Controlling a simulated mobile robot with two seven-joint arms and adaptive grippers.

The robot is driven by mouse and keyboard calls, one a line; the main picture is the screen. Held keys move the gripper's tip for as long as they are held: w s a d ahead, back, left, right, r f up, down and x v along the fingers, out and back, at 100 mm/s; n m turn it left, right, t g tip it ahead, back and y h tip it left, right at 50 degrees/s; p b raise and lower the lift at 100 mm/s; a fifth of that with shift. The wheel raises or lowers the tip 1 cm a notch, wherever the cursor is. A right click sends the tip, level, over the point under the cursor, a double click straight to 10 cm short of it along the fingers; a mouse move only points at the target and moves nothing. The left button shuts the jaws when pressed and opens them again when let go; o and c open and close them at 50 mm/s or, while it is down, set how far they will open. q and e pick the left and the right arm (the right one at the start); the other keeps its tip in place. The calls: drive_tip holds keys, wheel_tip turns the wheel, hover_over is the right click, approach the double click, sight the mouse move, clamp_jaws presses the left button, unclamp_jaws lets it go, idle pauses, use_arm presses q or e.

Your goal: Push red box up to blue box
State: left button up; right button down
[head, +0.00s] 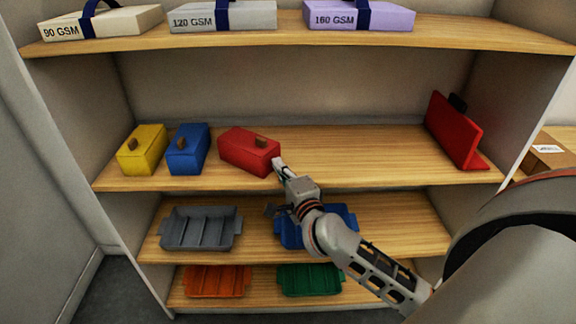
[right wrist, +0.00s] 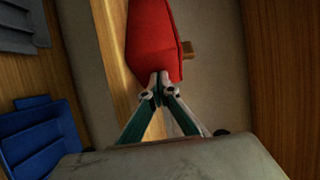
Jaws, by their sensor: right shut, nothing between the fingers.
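My left gripper is not in view.
A yellow box (head: 141,151) stands left of the blue box. A red upright stand (head: 454,131) is at the shelf's right end. Grey, blue, orange and green trays fill the lower shelves; paper packs lie above. The shelf between red box and stand is clear.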

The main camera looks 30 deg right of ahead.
sight(260, 167)
drive_tip(key=w+a, duration=0.1)
drive_tip(key=w+a+p, duration=0.1)
drive_tip(key=w, duration=0.1)
drive_tip(key=w+a+p, duration=0.1)
drive_tip(key=w, duration=0.1)
drive_tip(key=shift+a+r, duration=0.25)
drive_tip(key=shift+a, duration=0.05)
drive_tip(key=shift+w+a+f, duration=0.15)
drive_tip(key=shift+w+a, duration=0.05)
drive_tip(key=shift+w, duration=0.05)
use_arm(q)
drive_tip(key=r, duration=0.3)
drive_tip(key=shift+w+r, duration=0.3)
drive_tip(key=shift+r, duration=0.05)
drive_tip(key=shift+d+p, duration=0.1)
drive_tip(key=shift+p, duration=0.2)
use_arm(e)
drive_tip(key=shift+s, duration=0.1)
